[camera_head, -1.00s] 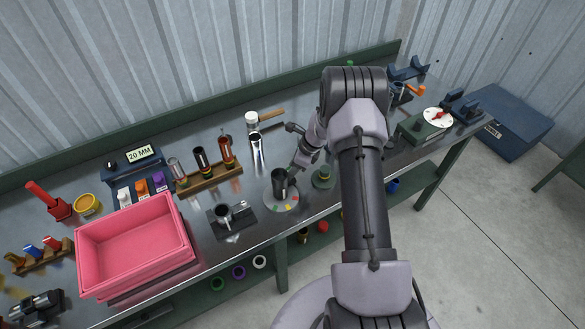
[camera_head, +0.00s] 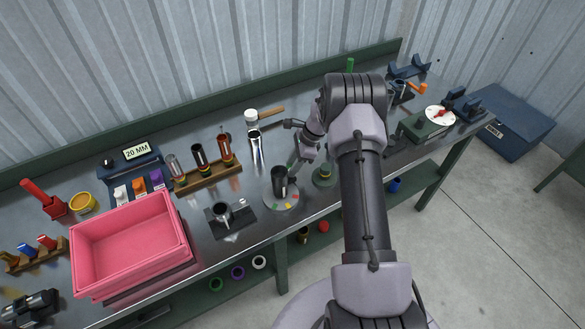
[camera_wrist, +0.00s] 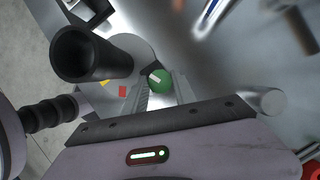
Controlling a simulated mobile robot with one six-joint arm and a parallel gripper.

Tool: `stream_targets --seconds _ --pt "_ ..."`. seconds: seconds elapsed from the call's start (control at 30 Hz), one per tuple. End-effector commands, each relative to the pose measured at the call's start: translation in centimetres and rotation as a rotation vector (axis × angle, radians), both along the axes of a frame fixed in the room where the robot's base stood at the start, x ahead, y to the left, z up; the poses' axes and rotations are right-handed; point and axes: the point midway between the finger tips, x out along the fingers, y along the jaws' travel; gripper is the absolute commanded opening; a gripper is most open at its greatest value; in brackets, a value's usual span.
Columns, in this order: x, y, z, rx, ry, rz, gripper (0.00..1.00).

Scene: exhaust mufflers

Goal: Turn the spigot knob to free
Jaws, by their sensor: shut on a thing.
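The spigot is a dark upright tube (camera_head: 279,181) on a round grey plate (camera_head: 270,201) with coloured marks. In the wrist view the tube (camera_wrist: 88,54) stands at upper left, with yellow and red marks on the plate (camera_wrist: 104,98) beside it. The knob (camera_wrist: 160,79) is a small green round head with a white line, right of the tube. My gripper (camera_wrist: 162,91) is shut on the knob, one finger on each side. In the head view my gripper (camera_head: 295,170) is just right of the tube, and the knob is hidden there.
A green-based fixture (camera_head: 325,174) stands close right of the spigot. A dark block with a grey ring (camera_head: 222,213) lies to the left. A pink bin (camera_head: 130,246) and a wooden rack with tubes (camera_head: 208,175) stand further left. A dial box (camera_head: 425,128) is at right.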

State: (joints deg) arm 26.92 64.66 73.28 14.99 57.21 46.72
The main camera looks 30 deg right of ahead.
Motion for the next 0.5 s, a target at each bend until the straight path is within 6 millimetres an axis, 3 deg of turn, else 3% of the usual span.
stream_targets --seconds 0.5 --pt "0.42 -0.08 -0.14 -0.002 -0.002 0.490 0.00"
